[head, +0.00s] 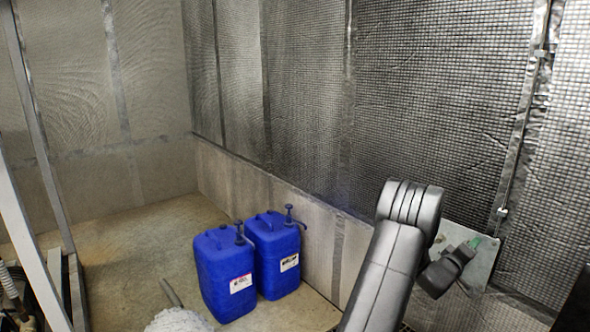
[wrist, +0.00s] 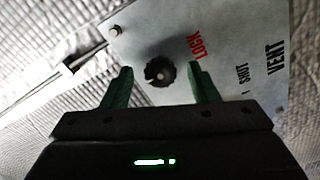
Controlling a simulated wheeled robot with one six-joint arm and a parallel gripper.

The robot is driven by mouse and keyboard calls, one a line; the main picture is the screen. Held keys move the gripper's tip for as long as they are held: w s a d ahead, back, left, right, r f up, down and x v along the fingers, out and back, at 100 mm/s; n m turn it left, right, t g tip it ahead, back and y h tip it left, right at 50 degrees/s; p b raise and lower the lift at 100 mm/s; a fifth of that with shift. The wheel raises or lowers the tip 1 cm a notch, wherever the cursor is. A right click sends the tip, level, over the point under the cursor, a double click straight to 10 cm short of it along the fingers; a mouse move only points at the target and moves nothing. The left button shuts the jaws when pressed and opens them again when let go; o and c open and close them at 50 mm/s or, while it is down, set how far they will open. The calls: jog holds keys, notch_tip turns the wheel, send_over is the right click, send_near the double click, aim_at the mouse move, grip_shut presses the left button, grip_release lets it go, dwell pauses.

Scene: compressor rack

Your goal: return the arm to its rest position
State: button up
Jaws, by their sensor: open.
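My arm reaches up from the bottom right of the head view. My gripper (head: 474,243) is at a metal plate (head: 484,270) by the quilted wall. In the wrist view my gripper (wrist: 160,80) is open, with two green fingers apart and nothing held. A round black knob (wrist: 159,72) on the plate (wrist: 220,50) shows between and beyond the fingertips. I cannot tell how far the tips are from it. The plate carries the red word LOCK and the black words SHUT and VENT. The knob is hidden in the head view.
Two blue canisters (head: 224,275) with dark pump tops stand on the floor left of my arm. A grey metal frame (head: 40,150) stands at the far left. A pale rounded object (head: 179,321) shows at the bottom edge. The floor behind the canisters is clear.

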jog(key=m+b, duration=0.6)
jog(key=m, duration=0.4)
jog(key=shift+w+a+f+m+b, duration=0.1)
jog(key=shift+m+b, duration=0.3)
